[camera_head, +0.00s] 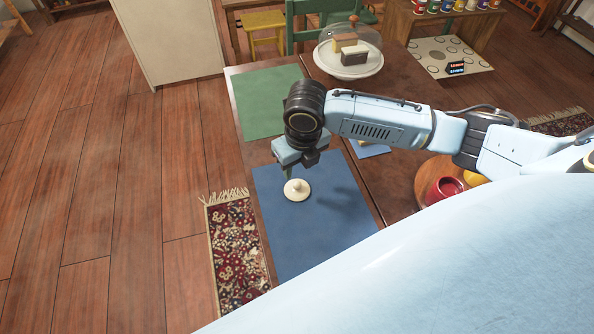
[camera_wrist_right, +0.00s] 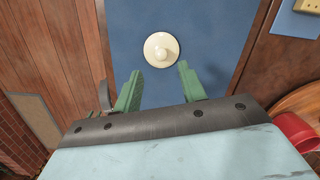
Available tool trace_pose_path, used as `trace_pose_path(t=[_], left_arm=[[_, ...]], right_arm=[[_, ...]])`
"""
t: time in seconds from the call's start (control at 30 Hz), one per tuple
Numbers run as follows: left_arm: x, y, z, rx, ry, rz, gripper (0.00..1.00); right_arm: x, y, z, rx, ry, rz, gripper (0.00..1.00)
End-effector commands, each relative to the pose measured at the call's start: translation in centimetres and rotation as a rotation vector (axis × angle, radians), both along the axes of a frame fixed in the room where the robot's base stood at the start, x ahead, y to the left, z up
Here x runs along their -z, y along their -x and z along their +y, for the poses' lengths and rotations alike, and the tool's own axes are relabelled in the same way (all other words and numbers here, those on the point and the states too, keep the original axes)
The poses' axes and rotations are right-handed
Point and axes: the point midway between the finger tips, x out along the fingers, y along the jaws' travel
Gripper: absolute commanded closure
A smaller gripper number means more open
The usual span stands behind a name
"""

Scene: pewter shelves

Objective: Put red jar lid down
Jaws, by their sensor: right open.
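A cream round lid with a knob (camera_head: 297,190) lies on the blue mat (camera_head: 330,235). In the right wrist view the lid (camera_wrist_right: 161,49) rests on the blue mat (camera_wrist_right: 215,30), just beyond the fingertips. My right gripper (camera_head: 289,170) is above the mat beside the lid. Its green fingers (camera_wrist_right: 159,69) are apart, with nothing between them. A red jar (camera_head: 444,189) stands on a round wooden board to the right, partly hidden by my own body; its red side shows in the wrist view (camera_wrist_right: 296,131). My left gripper is not in view.
A green mat (camera_head: 267,100) lies on the table behind the blue one. A glass-domed cake stand (camera_head: 349,62) is at the back. The round wooden board (camera_head: 429,176) also holds something yellow. The blue mat is clear around the lid.

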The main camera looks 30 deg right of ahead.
Motion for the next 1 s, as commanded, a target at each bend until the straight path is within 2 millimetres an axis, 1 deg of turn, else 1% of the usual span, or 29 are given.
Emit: trace_pose_path(t=[0.03, 0.1, 0.2, 0.3, 0.4, 0.67, 0.77, 0.87, 0.97, 1.0], left_arm=[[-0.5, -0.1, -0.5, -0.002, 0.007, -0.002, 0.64], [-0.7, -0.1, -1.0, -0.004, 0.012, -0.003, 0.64], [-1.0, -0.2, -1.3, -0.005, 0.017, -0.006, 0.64], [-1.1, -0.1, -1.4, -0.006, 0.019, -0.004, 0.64], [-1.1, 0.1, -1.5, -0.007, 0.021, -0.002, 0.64], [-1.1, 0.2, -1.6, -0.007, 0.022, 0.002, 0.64], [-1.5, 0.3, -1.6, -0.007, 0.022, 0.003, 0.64], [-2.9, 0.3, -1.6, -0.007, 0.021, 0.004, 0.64], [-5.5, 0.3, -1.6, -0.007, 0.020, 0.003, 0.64], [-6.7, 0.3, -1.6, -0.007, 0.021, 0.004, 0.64]], right_arm=[[-1.4, 0.0, -0.1, -0.001, 0.002, -0.004, 0.59], [-2.6, 0.2, -0.1, -0.001, 0.001, -0.003, 0.59], [-3.9, 0.4, 0.0, 0.000, 0.000, -0.002, 0.59], [-4.7, 0.5, -0.1, 0.000, 0.001, -0.001, 0.59], [-5.0, 0.6, -0.1, 0.001, 0.001, 0.000, 0.59], [-5.0, 0.6, -0.1, 0.001, 0.001, 0.000, 0.59], [-5.3, 0.6, -0.1, 0.004, 0.001, 0.000, 0.59], [-6.6, 0.5, -0.2, 0.019, -0.001, -0.002, 0.59], [-8.9, 0.2, -0.5, 0.048, -0.005, -0.006, 0.59], [-10.0, 0.1, -0.7, 0.064, -0.007, -0.007, 0.59]])
